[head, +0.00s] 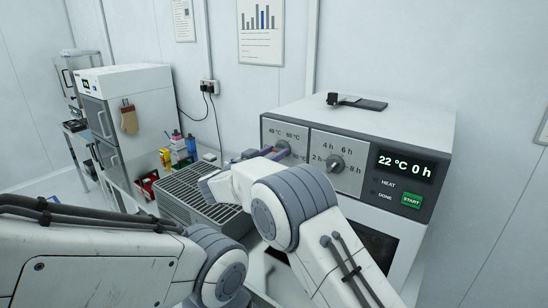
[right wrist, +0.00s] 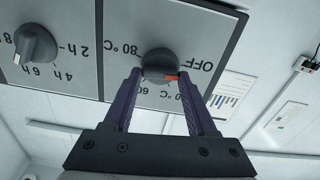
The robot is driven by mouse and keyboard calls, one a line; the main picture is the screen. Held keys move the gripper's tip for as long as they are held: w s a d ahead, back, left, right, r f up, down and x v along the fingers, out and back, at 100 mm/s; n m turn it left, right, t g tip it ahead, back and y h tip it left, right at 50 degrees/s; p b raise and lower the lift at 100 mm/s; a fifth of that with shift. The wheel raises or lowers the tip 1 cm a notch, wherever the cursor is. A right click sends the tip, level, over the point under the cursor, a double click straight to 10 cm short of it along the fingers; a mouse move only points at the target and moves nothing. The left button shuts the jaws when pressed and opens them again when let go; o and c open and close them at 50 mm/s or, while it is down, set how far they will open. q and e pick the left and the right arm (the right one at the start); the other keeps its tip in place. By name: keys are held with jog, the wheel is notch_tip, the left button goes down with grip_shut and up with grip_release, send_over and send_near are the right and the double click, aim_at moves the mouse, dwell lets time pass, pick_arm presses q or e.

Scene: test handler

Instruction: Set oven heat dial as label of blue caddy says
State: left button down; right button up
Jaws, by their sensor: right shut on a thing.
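The oven (head: 430,130) stands at the right in the head view. Its heat dial (head: 283,148) is the left knob, and its display reads 22 °C 0 h. My right gripper (head: 262,154) reaches the dial from the left. In the right wrist view, which is upside down, the purple fingers (right wrist: 160,76) are shut on the grey heat dial (right wrist: 160,60), one on each side. The dial's orange mark points close to OFF. A small blue caddy (head: 191,146) stands among others on the bench; its label is too small to read. My left gripper is out of view.
The time dial (head: 336,163) sits right of the heat dial, and the green START button (head: 411,200) is below the display. A grey grated unit (head: 185,195) stands left of the oven. Yellow (head: 165,160) and red (head: 147,183) caddies stand near the white cabinet (head: 125,100).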

jog(key=shift+s+f+m+b, duration=0.1)
jog(key=shift+f+m+b, duration=0.05)
jog(key=shift+m+b, duration=3.7)
jog(key=shift+w+f+m+b, duration=0.1)
jog(key=shift+f+m+b, duration=0.1)
jog(key=shift+m+b, duration=3.65)
jog(key=shift+s+f+m+b, duration=0.15)
jog(key=shift+m+b, duration=2.25)
jog(key=shift+m, duration=2.9)
jog(key=o, duration=1.1)
jog(key=shift+c, duration=0.2)
jog(key=o, duration=0.3)
jog(key=shift+r, duration=0.1)
jog(key=shift+r, duration=0.1)
